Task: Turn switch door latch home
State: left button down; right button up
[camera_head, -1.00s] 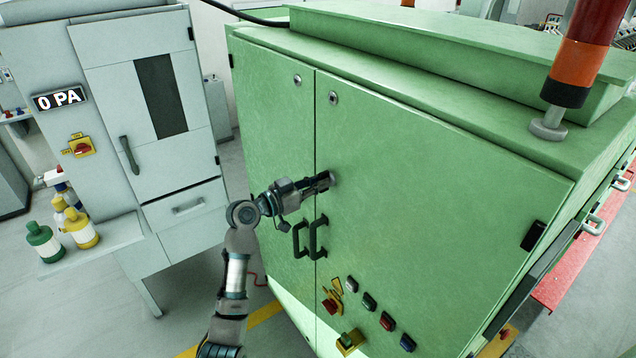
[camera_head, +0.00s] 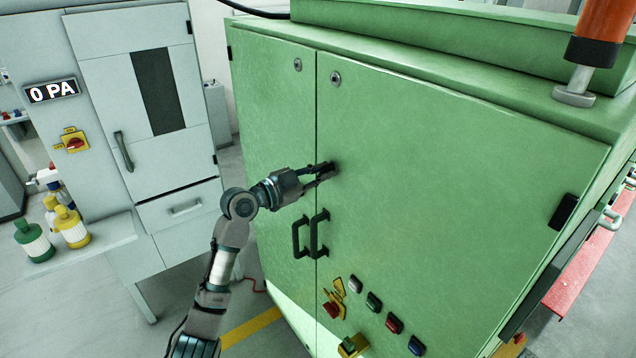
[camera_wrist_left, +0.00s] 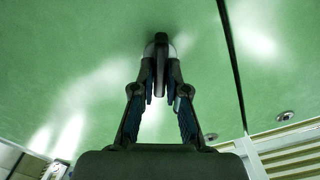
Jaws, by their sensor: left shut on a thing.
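The door latch (camera_head: 331,168) sits on the right door of the green cabinet (camera_head: 440,190), just right of the door seam. In the left wrist view it is a dark narrow handle (camera_wrist_left: 161,62) on a pale round base. My left gripper (camera_head: 326,172) reaches it from the left, and its two fingers are closed on the handle from both sides. The fingers (camera_wrist_left: 161,88) also show in the left wrist view, and they partly hide the latch in the head view. My right gripper is not in view.
Two black door handles (camera_head: 318,234) are just below my left gripper. Lower down are a red switch (camera_head: 332,308) and several push buttons (camera_head: 374,302). A grey cabinet (camera_head: 150,120) stands at left, with bottles (camera_head: 70,228) on its shelf.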

pick_arm(q)
jog(key=shift+f+m+b, duration=0.2)
jog(key=shift+m+b, duration=2.2)
jog(key=shift+m, duration=3.4)
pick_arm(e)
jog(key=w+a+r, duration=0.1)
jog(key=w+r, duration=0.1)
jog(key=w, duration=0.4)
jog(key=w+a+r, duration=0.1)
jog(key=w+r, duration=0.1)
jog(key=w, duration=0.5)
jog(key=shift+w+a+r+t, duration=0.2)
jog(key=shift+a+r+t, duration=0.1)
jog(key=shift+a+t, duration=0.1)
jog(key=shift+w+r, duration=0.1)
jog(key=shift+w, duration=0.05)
